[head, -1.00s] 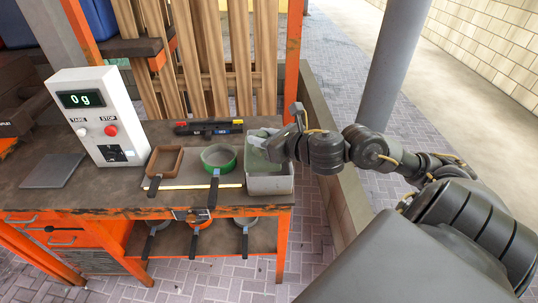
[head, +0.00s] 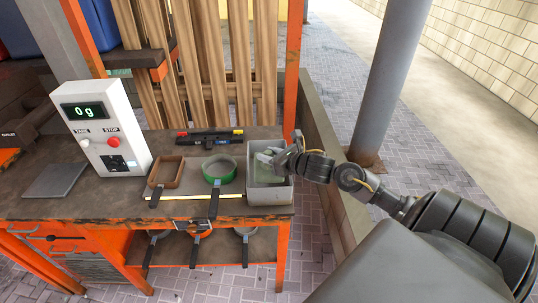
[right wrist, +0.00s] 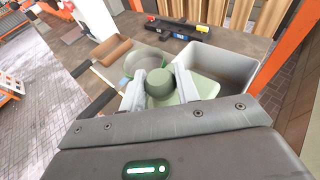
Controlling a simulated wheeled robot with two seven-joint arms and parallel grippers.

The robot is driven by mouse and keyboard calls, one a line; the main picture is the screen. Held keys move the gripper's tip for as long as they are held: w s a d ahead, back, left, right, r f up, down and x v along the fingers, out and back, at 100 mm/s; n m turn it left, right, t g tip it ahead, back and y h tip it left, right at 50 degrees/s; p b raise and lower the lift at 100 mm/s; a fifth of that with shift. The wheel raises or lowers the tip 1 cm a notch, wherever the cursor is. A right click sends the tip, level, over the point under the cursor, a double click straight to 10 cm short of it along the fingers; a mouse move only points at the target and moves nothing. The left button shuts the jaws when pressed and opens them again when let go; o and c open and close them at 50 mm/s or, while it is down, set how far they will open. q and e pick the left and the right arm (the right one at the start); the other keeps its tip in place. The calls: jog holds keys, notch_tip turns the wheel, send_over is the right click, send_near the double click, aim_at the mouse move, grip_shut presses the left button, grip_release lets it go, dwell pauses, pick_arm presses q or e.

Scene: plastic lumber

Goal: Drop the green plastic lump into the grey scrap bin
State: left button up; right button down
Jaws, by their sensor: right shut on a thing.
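The grey scrap bin (head: 270,194) stands at the right end of the workbench, open at the top. In the head view the fingers mostly hide the lump. My left gripper is not in view.
A green-rimmed round pan (head: 219,168) and a brown rectangular tray (head: 166,172), both with dark handles, sit left of the bin. A black bar tool (head: 210,137) lies behind them. A white box (head: 101,125) reads 0 g. A grey post (head: 389,80) stands right of the bench.

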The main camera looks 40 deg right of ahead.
jog(key=shift+f, duration=0.5)
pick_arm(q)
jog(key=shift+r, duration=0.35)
pick_arm(e)
jog(key=shift+f+b, duration=0.5)
jog(key=shift+b, duration=0.1)
jog(key=c, duration=1)
grip_release()
jog(key=shift+c, duration=0.2)
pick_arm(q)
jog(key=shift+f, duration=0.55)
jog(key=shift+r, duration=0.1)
pick_arm(e)
jog(key=shift+r, duration=0.15)
